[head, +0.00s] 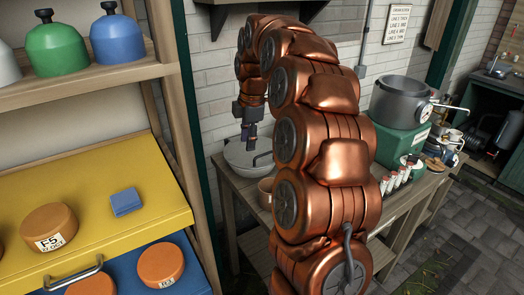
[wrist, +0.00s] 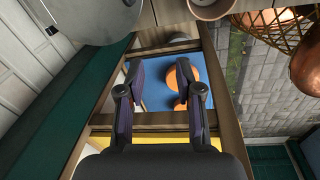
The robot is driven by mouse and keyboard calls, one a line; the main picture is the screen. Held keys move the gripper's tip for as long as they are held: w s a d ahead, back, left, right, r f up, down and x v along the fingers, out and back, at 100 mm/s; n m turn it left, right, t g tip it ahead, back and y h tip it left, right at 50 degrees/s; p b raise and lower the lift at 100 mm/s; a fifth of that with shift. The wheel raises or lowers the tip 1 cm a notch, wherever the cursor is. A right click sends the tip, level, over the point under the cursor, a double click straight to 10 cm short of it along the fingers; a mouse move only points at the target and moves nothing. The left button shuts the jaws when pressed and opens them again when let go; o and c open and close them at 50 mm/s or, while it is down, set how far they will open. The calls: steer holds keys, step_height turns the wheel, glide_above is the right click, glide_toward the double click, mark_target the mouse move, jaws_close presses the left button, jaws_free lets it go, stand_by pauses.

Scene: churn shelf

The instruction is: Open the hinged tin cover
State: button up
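A round grey metal lid or pan (head: 246,156), which looks like the tin cover, lies on the wooden bench in the head view, with a thin dark handle at its right. It looks closed, but its hinge cannot be made out. A large grey round metal surface (wrist: 85,18), probably the same thing, shows at the top left of the wrist view. My gripper (head: 249,143) points down just above or in front of it in the head view; contact cannot be told. In the wrist view my gripper (wrist: 159,78) has its two fingers wide apart with nothing between them.
The shelf rack stands at left, with a yellow shelf (head: 90,185), a blue shelf (head: 200,280), orange tubs (head: 48,227) and a blue block (head: 126,202). A terracotta pot (head: 266,190) is beside the lid. A grey pot (head: 400,100) stands farther right, beyond my arm.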

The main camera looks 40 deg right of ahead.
steer(key=n, duration=0.2)
glide_toward(262, 155)
steer(key=shift+w+a+f+p, duration=0.1)
steer(key=shift+w+f+p, duration=0.1)
steer(key=shift+f, duration=1)
steer(key=shift+w+f+p, duration=0.2)
steer(key=shift+w+f, duration=0.05)
steer(key=shift+f, duration=0.95)
steer(key=shift+w+a+f+p, duration=0.1)
steer(key=shift+w+f+p, duration=0.1)
steer(key=shift+f, duration=1)
jaws_close()
steer(key=c, duration=0.6)
jaws_free()
steer(key=o, duration=0.6)
steer(key=shift+r+h, duration=0.1)
steer(key=shift+h, duration=0.2)
